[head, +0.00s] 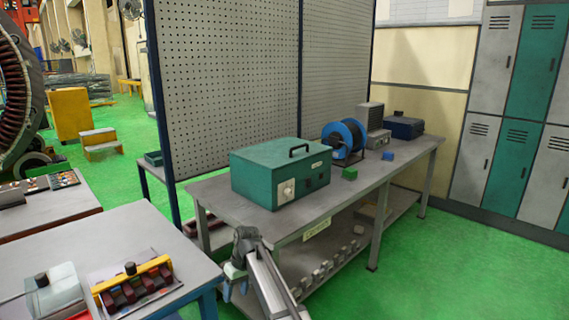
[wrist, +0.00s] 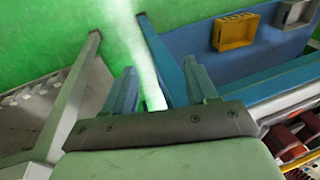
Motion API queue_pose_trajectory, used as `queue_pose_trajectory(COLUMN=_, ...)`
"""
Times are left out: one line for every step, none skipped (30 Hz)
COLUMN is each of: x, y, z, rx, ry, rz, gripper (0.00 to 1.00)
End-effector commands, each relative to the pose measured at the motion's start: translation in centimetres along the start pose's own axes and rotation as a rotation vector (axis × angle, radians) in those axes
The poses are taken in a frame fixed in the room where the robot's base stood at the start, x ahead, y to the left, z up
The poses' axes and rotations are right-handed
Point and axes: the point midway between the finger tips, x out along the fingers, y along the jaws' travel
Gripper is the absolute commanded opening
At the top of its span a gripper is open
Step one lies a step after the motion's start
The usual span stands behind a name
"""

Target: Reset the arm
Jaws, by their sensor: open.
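My gripper (head: 235,289) hangs in the lower middle of the head view, in front of the workbench's near left end. My arm reaches down to it from the lower right. In the wrist view, the two blue fingers of my gripper (wrist: 163,88) stand apart with nothing between them. The green floor, a bright streak and bench legs show beyond the fingertips. The gripper touches nothing that I can see.
The grey workbench (head: 232,214) carries a teal box (head: 281,172), a blue cable reel (head: 344,138) and small blocks. A nearer table (head: 133,232) at left holds a yellow-handled unit (head: 134,284). Lockers (head: 487,105) stand at right. Green floor (head: 450,270) is clear at lower right.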

Motion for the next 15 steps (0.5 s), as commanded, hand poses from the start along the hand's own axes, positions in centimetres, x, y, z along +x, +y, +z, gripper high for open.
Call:
queue_pose_trajectory(x=1.9, y=1.0, z=1.7, rx=0.027, ry=-0.018, rz=0.001, gripper=0.57)
queue_pose_trajectory(x=2.9, y=1.6, z=2.5, rx=0.043, ry=-0.026, rz=0.002, gripper=0.57)
queue_pose_trajectory(x=4.2, y=2.3, z=3.6, rx=0.063, ry=-0.038, rz=0.004, gripper=0.57)
queue_pose_trajectory(x=5.2, y=2.8, z=4.4, rx=0.078, ry=-0.047, rz=0.005, gripper=0.57)
queue_pose_trajectory(x=6.2, y=3.2, z=5.2, rx=0.093, ry=-0.056, rz=0.005, gripper=0.57)
queue_pose_trajectory(x=7.4, y=3.9, z=6.4, rx=0.113, ry=-0.067, rz=0.007, gripper=0.57)
queue_pose_trajectory(x=8.3, y=4.4, z=7.2, rx=0.128, ry=-0.075, rz=0.007, gripper=0.57)
queue_pose_trajectory(x=9.2, y=4.8, z=8.1, rx=0.143, ry=-0.084, rz=0.009, gripper=0.57)
queue_pose_trajectory(x=10.4, y=5.3, z=9.3, rx=0.162, ry=-0.097, rz=0.01, gripper=0.57)
queue_pose_trajectory(x=11.3, y=5.7, z=10.3, rx=0.177, ry=-0.105, rz=0.011, gripper=0.57)
queue_pose_trajectory(x=12.1, y=6.1, z=11.2, rx=0.191, ry=-0.114, rz=0.012, gripper=0.57)
queue_pose_trajectory(x=13.3, y=6.6, z=12.4, rx=0.21, ry=-0.125, rz=0.013, gripper=0.57)
queue_pose_trajectory(x=14.1, y=6.8, z=13.4, rx=0.224, ry=-0.134, rz=0.014, gripper=0.57)
queue_pose_trajectory(x=14.9, y=7.2, z=14.3, rx=0.239, ry=-0.144, rz=0.014, gripper=0.57)
queue_pose_trajectory(x=15.9, y=7.5, z=15.6, rx=0.257, ry=-0.155, rz=0.015, gripper=0.57)
